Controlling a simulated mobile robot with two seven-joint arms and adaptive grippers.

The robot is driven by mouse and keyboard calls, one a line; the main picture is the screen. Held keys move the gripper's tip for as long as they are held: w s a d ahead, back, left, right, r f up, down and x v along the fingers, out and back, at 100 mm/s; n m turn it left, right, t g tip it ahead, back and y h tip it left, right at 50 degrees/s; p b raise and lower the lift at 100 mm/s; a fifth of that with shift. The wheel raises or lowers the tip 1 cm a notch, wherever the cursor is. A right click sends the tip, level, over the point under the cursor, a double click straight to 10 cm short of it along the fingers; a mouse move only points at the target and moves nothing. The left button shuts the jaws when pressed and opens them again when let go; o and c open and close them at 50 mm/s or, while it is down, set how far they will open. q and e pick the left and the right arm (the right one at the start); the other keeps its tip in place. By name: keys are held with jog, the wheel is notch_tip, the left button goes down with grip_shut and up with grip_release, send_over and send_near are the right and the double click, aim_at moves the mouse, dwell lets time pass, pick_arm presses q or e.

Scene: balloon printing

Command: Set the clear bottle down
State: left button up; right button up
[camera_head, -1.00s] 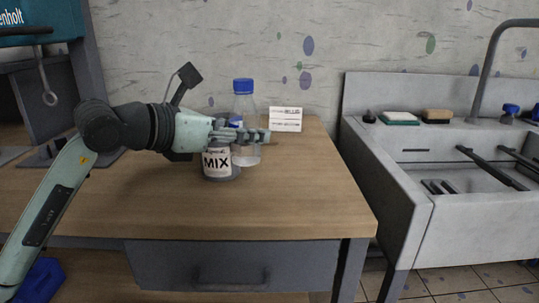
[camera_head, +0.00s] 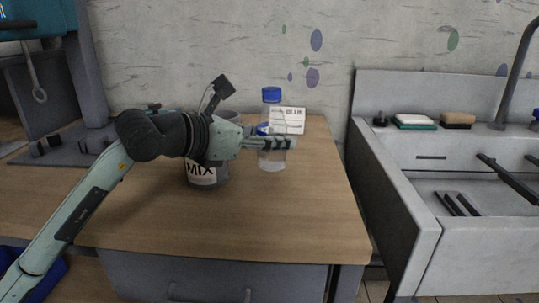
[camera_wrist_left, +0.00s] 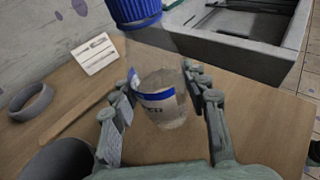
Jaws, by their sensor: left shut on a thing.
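The clear bottle (camera_head: 272,162) has a blue cap and stands upright near the back right of the wooden table. My left gripper (camera_head: 284,143) is shut around its middle, with the fingers lying across it. In the left wrist view the bottle (camera_wrist_left: 163,108), with a blue and white label, is between the two fingers of my left gripper (camera_wrist_left: 162,76). Whether its base touches the table top is hard to tell.
A container marked MIX (camera_head: 201,174) stands left of the bottle, partly behind my left arm. A white card (camera_head: 291,120) stands behind the bottle. A grey sink (camera_head: 416,190) is right of the table (camera_head: 285,215). The table's front right is clear.

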aim_at(261, 156)
pick_arm(q)
notch_tip(261, 156, down, 3)
jog(key=shift+f, duration=0.3)
pick_arm(e)
jog(key=shift+w+d, duration=0.1)
pick_arm(q)
jog(key=shift+f, duration=0.1)
jog(key=o, duration=1)
jog(key=shift+o, duration=0.5)
pick_arm(e)
jog(key=shift+w+d+r, duration=0.1)
jog(key=shift+w+r, duration=0.2)
jog(key=shift+r, duration=0.2)
